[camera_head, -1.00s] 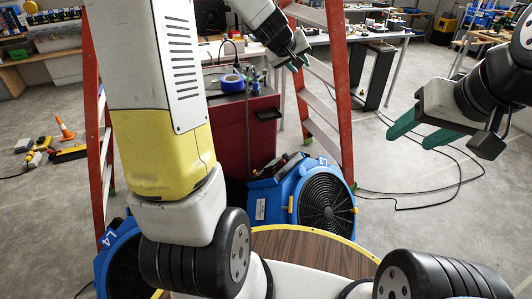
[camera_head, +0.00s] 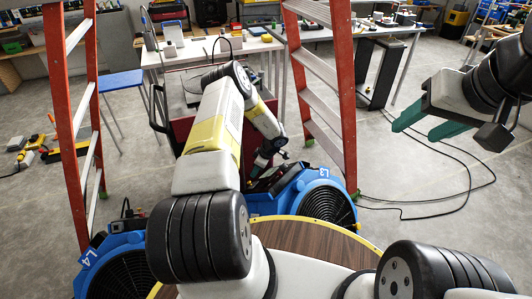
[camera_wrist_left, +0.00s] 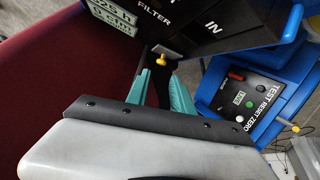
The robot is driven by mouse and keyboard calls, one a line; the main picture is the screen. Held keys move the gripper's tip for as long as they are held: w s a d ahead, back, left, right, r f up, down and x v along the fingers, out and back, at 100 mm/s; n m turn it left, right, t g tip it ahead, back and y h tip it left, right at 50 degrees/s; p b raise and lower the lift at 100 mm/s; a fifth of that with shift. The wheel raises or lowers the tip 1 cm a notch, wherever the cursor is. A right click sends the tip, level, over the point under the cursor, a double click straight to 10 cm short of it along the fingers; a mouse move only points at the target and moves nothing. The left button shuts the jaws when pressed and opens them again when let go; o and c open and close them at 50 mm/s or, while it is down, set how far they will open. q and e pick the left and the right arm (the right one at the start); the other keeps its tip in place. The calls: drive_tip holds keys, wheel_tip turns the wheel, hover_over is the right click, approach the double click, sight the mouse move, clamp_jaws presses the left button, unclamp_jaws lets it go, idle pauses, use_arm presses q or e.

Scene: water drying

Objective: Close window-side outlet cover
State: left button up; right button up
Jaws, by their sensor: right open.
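I cannot clearly pick out an outlet cover in either view. My left gripper (camera_head: 256,168) reaches down beside the blue machine marked L3 (camera_head: 318,196), its tips mostly hidden in the head view. A dark panel (camera_wrist_left: 190,22) lettered FILTER and IN lies just past the tips. My right gripper (camera_head: 414,130) is open and empty in the air at the right.
A control panel (camera_wrist_left: 245,100) marked TEST, RESET, ZERO sits at the right in the wrist view. Red ladder legs (camera_head: 335,95) rise around the machines. Another blue machine, L4 (camera_head: 118,270), is at lower left. Cables (camera_head: 440,205) lie on the floor at right.

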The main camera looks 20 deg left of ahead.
sight(253, 186)
use_arm(q)
drive_tip(key=shift+x, duration=0.9)
drive_tip(key=x, duration=0.6)
drive_tip(key=shift+s+f, duration=0.1)
drive_tip(key=shift+f, duration=0.25)
clamp_jaws()
